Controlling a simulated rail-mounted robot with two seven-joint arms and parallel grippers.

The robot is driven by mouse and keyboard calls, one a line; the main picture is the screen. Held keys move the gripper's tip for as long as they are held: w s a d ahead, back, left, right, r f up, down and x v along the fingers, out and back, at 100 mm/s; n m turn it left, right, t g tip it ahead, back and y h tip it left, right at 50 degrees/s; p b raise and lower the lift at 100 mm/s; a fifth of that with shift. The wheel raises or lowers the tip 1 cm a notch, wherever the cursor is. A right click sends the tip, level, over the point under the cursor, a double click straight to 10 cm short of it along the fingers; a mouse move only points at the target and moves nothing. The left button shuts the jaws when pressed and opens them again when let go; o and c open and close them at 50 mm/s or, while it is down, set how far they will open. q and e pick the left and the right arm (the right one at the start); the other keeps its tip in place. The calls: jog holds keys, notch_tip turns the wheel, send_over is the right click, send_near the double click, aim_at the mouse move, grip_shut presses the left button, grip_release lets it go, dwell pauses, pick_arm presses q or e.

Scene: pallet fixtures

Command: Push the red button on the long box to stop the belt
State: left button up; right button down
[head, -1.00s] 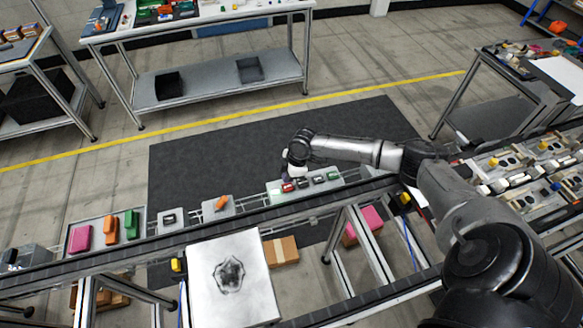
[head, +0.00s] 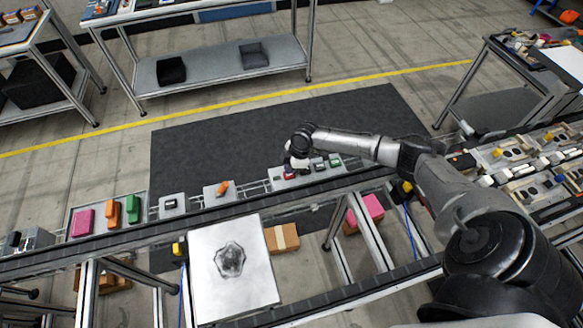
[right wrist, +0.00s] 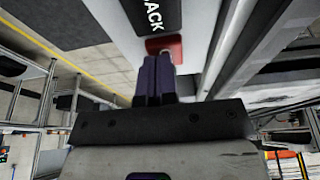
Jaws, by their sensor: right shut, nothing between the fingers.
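The long box (head: 345,163) is a pale box beyond the belt, with several coloured buttons in a row. In the right wrist view its light face (right wrist: 120,45) carries a dark label with white letters ending in "ACK". The red button (right wrist: 172,44) is beside that label, directly at the tips of my right gripper (right wrist: 156,68). The purple-grey fingers are shut with nothing between them and cover part of the button. I cannot tell whether they touch it. In the head view my right gripper (head: 297,163) is over the box's left part. My left gripper is not in view.
The dark belt (head: 230,210) runs across in front of the box. Trays with pink, orange and green blocks (head: 113,212) are to the left. A silver panel (head: 240,285) stands in front of the belt. Parts trays (head: 520,170) fill the right side.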

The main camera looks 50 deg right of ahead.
jog(key=shift+s+a+f, duration=0.1)
jog(key=shift+s+f, duration=0.15)
jog(key=shift+f, duration=0.35)
jog(key=shift+r+p, duration=0.5)
jog(key=shift+p, duration=0.05)
notch_tip(320, 180, up, 4)
jog(key=p, duration=0.3)
jog(key=shift+p, duration=0.3)
jog(key=v, duration=0.9)
jog(key=shift+w+d+r+b, duration=0.25)
jog(key=shift+r+b, duration=0.15)
jog(key=shift+b, duration=0.05)
